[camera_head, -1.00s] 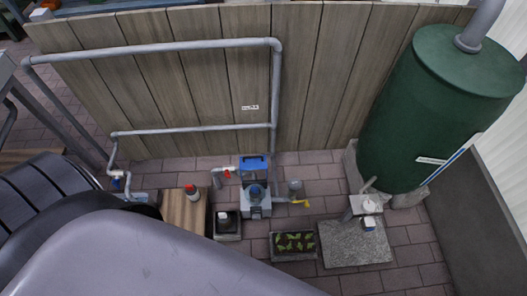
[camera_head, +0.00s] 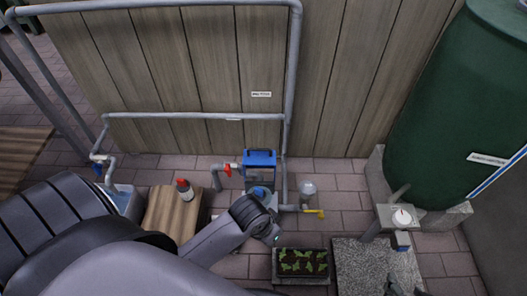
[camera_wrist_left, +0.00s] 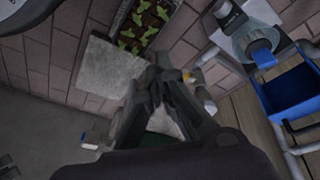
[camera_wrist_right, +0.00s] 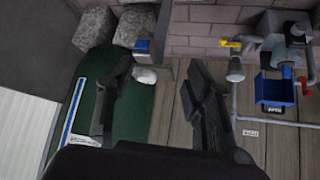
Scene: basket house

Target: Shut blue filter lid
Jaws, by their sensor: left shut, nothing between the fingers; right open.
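The blue filter lid (camera_head: 260,158) stands raised at the back of the grey filter (camera_head: 259,191), against the plank wall. In the left wrist view the lid (camera_wrist_left: 297,95) shows as a shallow blue tray shape tipped away from the filter's round top. It also shows in the right wrist view (camera_wrist_right: 274,90). My left gripper (camera_wrist_left: 160,75) is shut and empty, apart from the lid; in the head view my left arm partly covers the filter's front. My right gripper (camera_wrist_right: 160,70) is open and empty, to the side of the lid; only its dark tip (camera_head: 393,287) shows in the head view.
A red-capped bottle (camera_head: 184,189) stands on a wooden block (camera_head: 166,215). A grey pipe with a yellow-handled tap (camera_head: 312,211) runs beside the filter. A planter (camera_head: 302,264) and stone slab (camera_head: 365,265) lie in front; a green tank (camera_head: 445,110) stands at right.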

